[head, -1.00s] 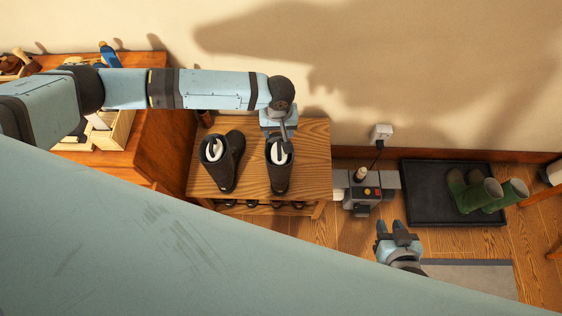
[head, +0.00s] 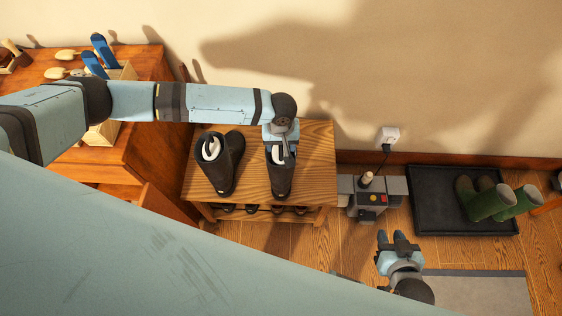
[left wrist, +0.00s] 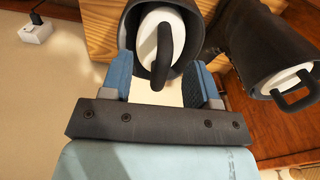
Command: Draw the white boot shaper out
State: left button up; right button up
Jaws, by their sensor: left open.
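Two dark boots stand upright on a wooden bench. Each holds a white boot shaper with a loop handle, one in the left boot (head: 218,172) and one in the right boot (head: 279,185). My left gripper (head: 281,148) is open over the mouth of the right boot. In the left wrist view its blue fingers (left wrist: 161,82) are apart, on either side of the dark handle (left wrist: 161,55) of the white shaper (left wrist: 173,27), without closing on it. The other shaper (left wrist: 292,76) shows at the right there. My right gripper (head: 393,240) is open and empty, low over the floor.
The bench (head: 318,160) stands against the wall, beside a wooden cabinet (head: 150,150). Right of it are a grey device (head: 368,197) with buttons, a wall socket (head: 389,136) and a black tray (head: 430,205) with green boots (head: 492,203).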

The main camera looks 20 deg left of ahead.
pick_arm(q)
jog(key=shift+c, duration=0.4)
grip_shut()
jog(key=shift+r, duration=0.15)
jog(key=shift+r+p, duration=0.25)
jog(key=shift+p, duration=0.2)
jog(key=shift+r+p, duration=1.15)
jog(key=shift+p, duration=0.65)
jog(key=shift+f, duration=0.15)
